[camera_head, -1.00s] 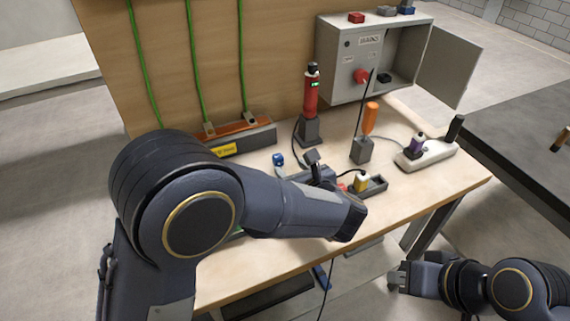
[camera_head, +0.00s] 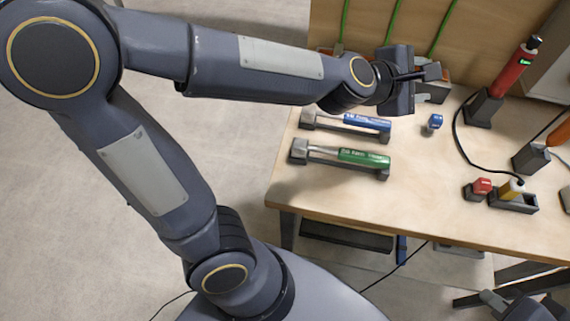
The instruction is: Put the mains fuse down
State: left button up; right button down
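I cannot tell for sure which piece is the mains fuse. A small blue piece (camera_head: 435,122) lies on the wooden bench (camera_head: 330,198). A red-topped piece (camera_head: 482,187) and a yellow-topped piece (camera_head: 513,189) stand in dark holders nearer the front right. My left gripper (camera_head: 436,73) is above the back of the bench, beyond the blue piece and in front of the wooden back panel. Its fingers are seen from the side, so its opening and any small thing in it are unclear. My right gripper (camera_head: 491,299) is at the lower right, below the bench front; its fingers are too indistinct to judge.
A blue-handled tool (camera_head: 367,122) and a green-handled tool (camera_head: 363,157) lie in grey rests at the left. A red device (camera_head: 513,68) stands upright at the right, with a black cable on the bench. The bench's front middle is clear.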

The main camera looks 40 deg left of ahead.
pick_arm(q)
jog(key=s+a+f+m+g, duration=0.2)
jog(key=s+a+f+m, duration=0.1)
jog(key=s+m, duration=0.3)
jog(key=s+a+f+m+g+y, duration=0.1)
jog(key=s+a+f+m, duration=0.3)
jog(key=s, duration=0.7)
jog(key=s+a+f+m+g, duration=0.3)
jog(key=s+a+m, duration=0.3)
jog(key=s+m, duration=0.2)
jog(key=shift+s+a+f+m+g+y, duration=0.2)
jog(key=shift+m+g+y, duration=0.25)
jog(key=shift+m, duration=0.35)
jog(key=shift+w+r, duration=0.1)
notch_tip(320, 180, up, 6)
jog(key=p, duration=0.6)
jog(key=shift+f+b, duration=0.35)
jog(key=shift+f, duration=0.1)
jog(key=shift+c, duration=1.1)
